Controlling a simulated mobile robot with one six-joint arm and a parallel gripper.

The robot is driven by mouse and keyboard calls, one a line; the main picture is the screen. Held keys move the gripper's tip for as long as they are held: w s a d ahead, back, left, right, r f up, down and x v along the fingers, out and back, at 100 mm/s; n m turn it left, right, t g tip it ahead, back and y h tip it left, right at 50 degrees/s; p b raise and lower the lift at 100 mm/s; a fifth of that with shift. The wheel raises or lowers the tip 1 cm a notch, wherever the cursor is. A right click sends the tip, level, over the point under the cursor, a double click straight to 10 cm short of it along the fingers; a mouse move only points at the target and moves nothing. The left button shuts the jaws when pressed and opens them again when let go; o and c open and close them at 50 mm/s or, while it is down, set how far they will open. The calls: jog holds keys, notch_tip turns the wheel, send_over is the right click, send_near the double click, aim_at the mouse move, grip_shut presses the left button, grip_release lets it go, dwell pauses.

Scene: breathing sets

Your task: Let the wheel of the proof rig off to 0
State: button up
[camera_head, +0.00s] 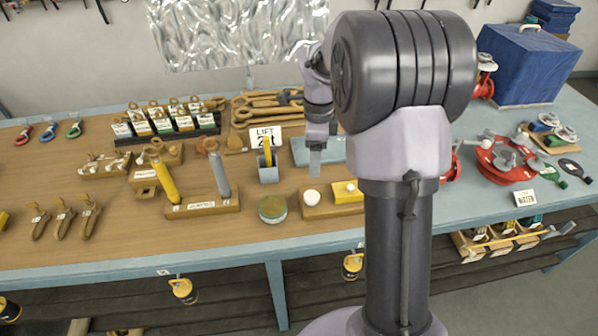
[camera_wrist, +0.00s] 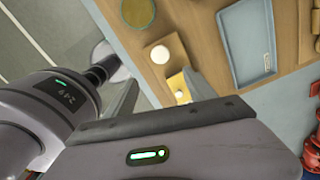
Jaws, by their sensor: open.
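I cannot tell for sure which thing is the proof rig, and no wheel reading is legible. A red round fitting (camera_head: 500,160) with grey parts lies on the right of the bench. Another red part (camera_head: 485,80) shows by the blue case, and a further one (camera_head: 449,165) is partly hidden behind my arm. Red parts also show at the right edge of the wrist view (camera_wrist: 312,158). My gripper (camera_head: 315,165) is over the middle of the bench, left of these red parts. In the wrist view its open jaws (camera_wrist: 162,98) hold nothing, with a yellow block (camera_wrist: 178,84) beyond them.
The wooden bench (camera_head: 120,245) is crowded with tools and labelled stands. A blue case (camera_head: 525,65) stands back right. My arm hides part of the bench.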

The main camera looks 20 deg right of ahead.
aim_at(313, 196)
notch_tip(313, 196, down, 15)
jog(key=shift+w+r+b, duration=0.15)
jog(key=shift+b, duration=1.1)
jog(key=shift+c, duration=0.4)
jog(key=c, duration=1.3)
